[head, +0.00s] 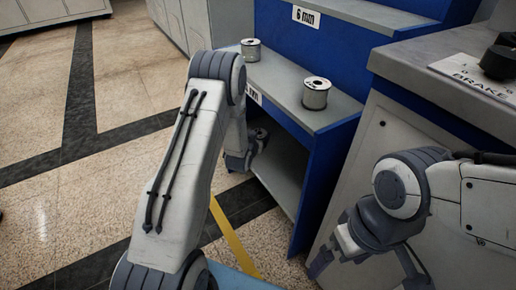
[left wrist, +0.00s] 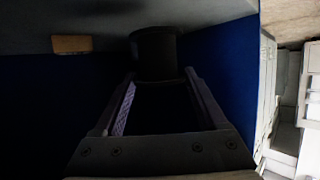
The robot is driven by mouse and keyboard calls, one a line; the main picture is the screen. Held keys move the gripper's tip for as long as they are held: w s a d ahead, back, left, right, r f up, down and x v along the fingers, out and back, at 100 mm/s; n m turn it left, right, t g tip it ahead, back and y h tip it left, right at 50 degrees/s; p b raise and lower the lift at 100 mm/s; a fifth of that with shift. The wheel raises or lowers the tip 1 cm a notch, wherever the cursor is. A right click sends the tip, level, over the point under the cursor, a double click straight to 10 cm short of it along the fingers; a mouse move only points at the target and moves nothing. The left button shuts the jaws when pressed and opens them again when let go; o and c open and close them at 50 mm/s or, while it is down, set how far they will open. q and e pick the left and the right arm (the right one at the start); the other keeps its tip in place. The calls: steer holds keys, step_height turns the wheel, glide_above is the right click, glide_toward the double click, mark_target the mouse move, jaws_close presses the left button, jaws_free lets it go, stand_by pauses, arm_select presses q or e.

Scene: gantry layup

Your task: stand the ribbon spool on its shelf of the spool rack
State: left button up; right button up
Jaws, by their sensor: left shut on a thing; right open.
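The blue spool rack (head: 335,150) has grey shelves. My left gripper (head: 258,140) is inside its lower opening, partly hidden by my left arm in the head view. In the left wrist view my left gripper (left wrist: 157,82) is shut on a dark cylinder, the ribbon spool (left wrist: 155,52), beneath a grey shelf underside. The picture there is very dark, so I cannot tell whether the spool touches a shelf. My right gripper (head: 366,266) is open and empty beside the grey cabinet.
Two silvery spools, one farther (head: 251,52) and one nearer (head: 316,95), stand on the shelf above. A "6 mm" label (head: 306,16) marks the higher step. A grey cabinet (head: 400,130) with a brake panel (head: 480,75) stands close on the right. Open floor (head: 60,215) lies left.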

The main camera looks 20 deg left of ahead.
arm_select(q)
steer(key=shift+a+f, duration=0.2)
steer(key=shift+a, duration=0.05)
step_height(320, 180, down, 4)
steer(key=b, duration=0.2)
steer(key=shift+f+b, duration=0.1)
steer(key=shift+b, duration=0.3)
steer(key=o, duration=1.6)
steer(key=shift+c, duration=0.2)
